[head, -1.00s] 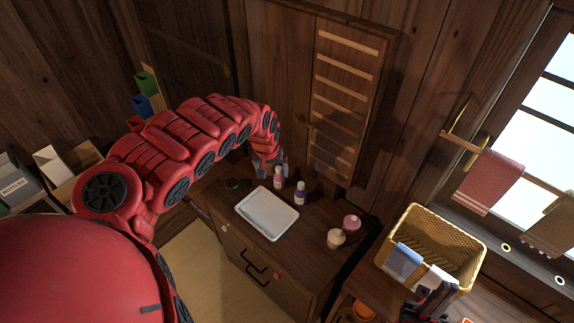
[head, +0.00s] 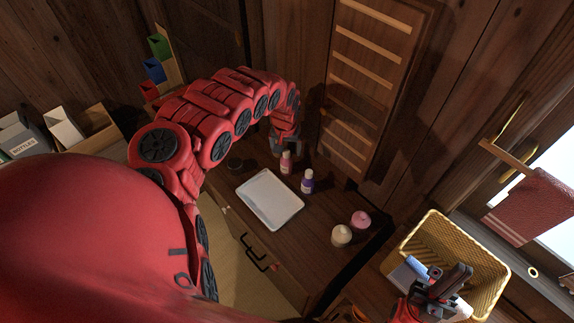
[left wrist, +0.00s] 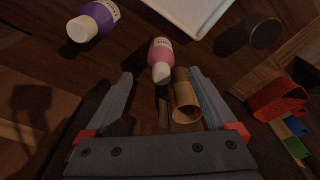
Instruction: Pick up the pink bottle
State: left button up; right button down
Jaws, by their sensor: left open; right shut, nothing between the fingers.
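The pink bottle (head: 286,162) stands upright on the dark wooden cabinet top, with a white cap. A brown cylinder (left wrist: 185,98) sits by the right-hand finger. My right gripper (head: 455,280) is shut and empty by the yellow basket, far from the bottle.
A purple bottle (head: 307,181) stands close to the right of the pink one. A white tray (head: 270,199) lies in front. Two small jars, cream (head: 341,236) and pink (head: 361,219), stand further right. A yellow basket (head: 489,271) holds blue and white items. A wooden slatted panel rises behind.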

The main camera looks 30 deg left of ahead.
aim_at(287, 154)
pick_arm(q)
jog(key=shift+f, duration=0.95)
jog(key=shift+w+f+p, duration=0.15)
jog(key=shift+f+p, duration=0.05)
jog(key=shift+f, duration=0.3)
jog(key=shift+w+f+p, duration=0.15)
jog(key=shift+f, duration=0.35)
jog(key=shift+a+f, duration=0.1)
jog(key=shift+f, duration=0.3)
jog(key=shift+w+f, duration=0.2)
jog(key=shift+f, duration=0.1)
jog(key=shift+w+a+f+b, duration=0.1)
jog(key=shift+f+b, duration=0.1)
jog(key=shift+f, duration=0.5)
jog(key=shift+w+a+f+b, duration=0.1)
jog(key=shift+f+b, duration=0.05)
jog(key=shift+f, duration=0.55)
jog(key=shift+c, duration=0.3)
grip_shut()
